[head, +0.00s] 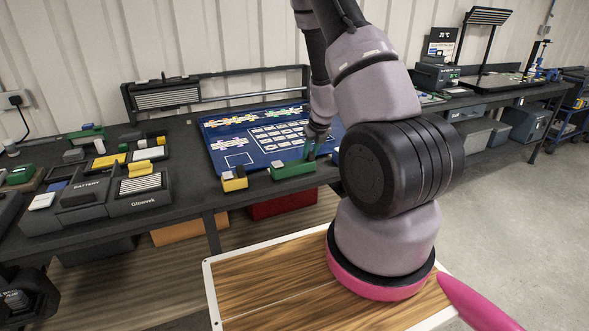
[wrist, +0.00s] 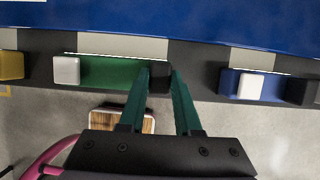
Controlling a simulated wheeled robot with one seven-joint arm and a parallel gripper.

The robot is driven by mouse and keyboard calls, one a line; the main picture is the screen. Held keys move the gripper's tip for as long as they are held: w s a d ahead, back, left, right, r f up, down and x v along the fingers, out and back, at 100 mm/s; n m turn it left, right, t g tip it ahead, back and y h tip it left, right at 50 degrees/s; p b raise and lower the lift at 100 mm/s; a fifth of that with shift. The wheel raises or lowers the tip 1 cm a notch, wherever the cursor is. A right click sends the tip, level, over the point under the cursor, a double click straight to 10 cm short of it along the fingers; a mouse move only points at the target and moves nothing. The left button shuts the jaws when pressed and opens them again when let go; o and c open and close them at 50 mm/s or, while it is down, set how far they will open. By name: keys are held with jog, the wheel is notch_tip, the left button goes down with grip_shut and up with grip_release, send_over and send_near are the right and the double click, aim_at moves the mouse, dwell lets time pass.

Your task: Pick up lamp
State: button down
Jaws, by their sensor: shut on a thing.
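A tall black stand with a flat lit panel (head: 489,17), the most lamp-like thing in view, stands on the right-hand bench, far from my gripper. I cannot tell whether it is the task's lamp. My gripper (head: 310,150) is at the front edge of the bench, beside a green holder (head: 292,170). In the wrist view, the green fingers of my gripper (wrist: 160,72) are shut on a small black block (wrist: 159,78) at the right end of the green holder (wrist: 105,72). The fingers partly hide the block.
A blue board (head: 225,140) lies behind the holder. A yellow block (head: 234,180) sits to its left and a blue holder with a white block (wrist: 250,85) to its right. Grey cases (head: 137,190) crowd the bench's left. A wood-topped platform (head: 265,275) is below.

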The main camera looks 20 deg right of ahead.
dwell(0.8)
notch_tip(320, 180, up, 10)
dwell(0.7)
jog(key=shift+r, duration=1.6)
